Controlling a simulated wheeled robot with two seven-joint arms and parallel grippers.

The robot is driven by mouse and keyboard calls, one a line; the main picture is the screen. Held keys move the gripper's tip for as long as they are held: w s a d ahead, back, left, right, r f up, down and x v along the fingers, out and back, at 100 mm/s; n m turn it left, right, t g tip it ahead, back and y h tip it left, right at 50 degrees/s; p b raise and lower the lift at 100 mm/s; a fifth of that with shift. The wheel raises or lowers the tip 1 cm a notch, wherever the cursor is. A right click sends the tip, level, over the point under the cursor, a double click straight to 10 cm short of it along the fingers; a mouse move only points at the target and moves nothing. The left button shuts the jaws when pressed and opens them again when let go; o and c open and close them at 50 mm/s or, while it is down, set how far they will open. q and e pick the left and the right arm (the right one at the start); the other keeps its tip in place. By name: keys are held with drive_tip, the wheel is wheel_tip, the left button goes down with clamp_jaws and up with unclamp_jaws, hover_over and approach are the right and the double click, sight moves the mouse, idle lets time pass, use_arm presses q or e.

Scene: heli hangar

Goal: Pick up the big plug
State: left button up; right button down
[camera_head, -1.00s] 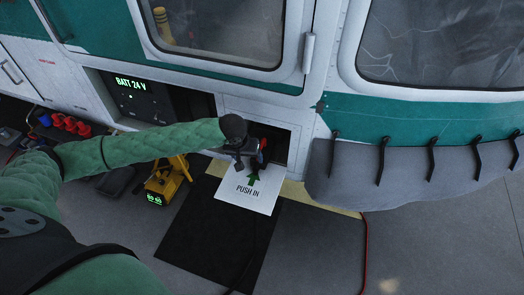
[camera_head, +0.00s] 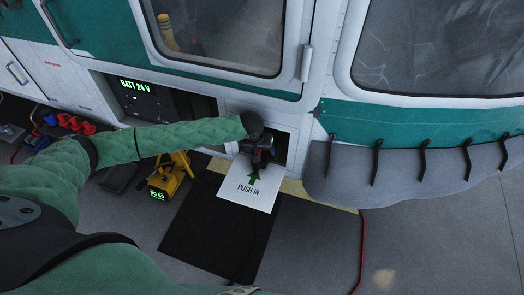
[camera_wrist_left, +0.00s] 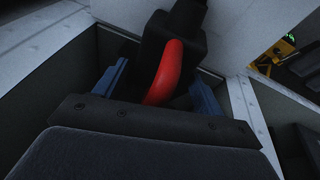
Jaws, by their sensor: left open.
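The big plug (camera_wrist_left: 188,30) is a black block with a curved red handle (camera_wrist_left: 170,72), seen in the left wrist view inside a recess. My left gripper (camera_wrist_left: 160,87) is open, with one blue finger on each side of the red handle. Whether the fingers touch the plug cannot be told. In the head view the left gripper (camera_head: 262,157) is at the small opening (camera_head: 283,146) in the aircraft's side. My gripper and wrist mostly hide the plug there. My right gripper is not in view.
A white "PUSH IN" flap (camera_head: 246,190) with a green arrow extends below the opening. A "BATT 24 V" panel (camera_head: 137,95), a yellow device (camera_head: 165,180) and red objects (camera_head: 78,123) are on the left. A dark mat (camera_head: 205,235) and a red cable (camera_head: 362,250) lie on the floor.

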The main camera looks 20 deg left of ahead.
use_arm(q)
drive_tip(key=shift+f, duration=0.15)
drive_tip(key=c, duration=1.1)
